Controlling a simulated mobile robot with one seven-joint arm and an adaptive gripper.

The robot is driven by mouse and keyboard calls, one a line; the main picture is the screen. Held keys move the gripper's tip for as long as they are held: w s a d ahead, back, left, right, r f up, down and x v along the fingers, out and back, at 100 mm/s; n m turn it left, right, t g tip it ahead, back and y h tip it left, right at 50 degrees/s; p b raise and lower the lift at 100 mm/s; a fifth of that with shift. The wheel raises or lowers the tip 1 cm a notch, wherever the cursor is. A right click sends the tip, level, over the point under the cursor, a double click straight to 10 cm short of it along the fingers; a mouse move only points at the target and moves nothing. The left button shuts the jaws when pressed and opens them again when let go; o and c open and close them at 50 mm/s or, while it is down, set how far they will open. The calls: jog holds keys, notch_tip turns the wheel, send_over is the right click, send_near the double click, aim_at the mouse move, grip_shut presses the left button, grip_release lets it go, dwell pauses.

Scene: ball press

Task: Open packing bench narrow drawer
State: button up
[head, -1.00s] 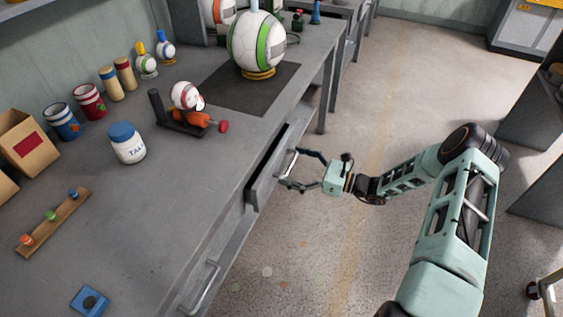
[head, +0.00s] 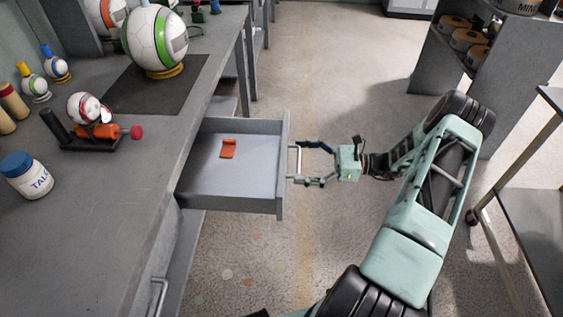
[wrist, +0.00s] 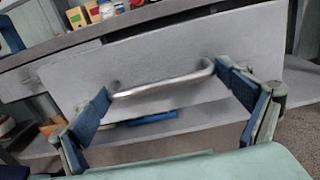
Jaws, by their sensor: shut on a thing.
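The grey drawer (head: 255,185) of the packing bench (head: 130,205) is pulled well out, with its inside in view. A small orange-red object (head: 229,148) lies on its floor. The drawer's silver bar handle (wrist: 165,87) is on its front panel (wrist: 150,50). My gripper (head: 299,162) is at the front of the drawer, shut on the handle lengthwise. In the wrist view, one blue finger pad is at each end of the bar.
A second handle (head: 158,297) is on the bench front, nearer. The bench top holds a talc jar (head: 29,176), a stand with a small ball (head: 84,108) and a large ball (head: 154,41). A cart (head: 535,215) stands at right. The floor around my arm is clear.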

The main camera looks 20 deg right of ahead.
jog(key=shift+v, duration=0.75)
jog(key=o, duration=1.4)
jog(key=shift+d, duration=0.1)
jog(key=v, duration=1.2)
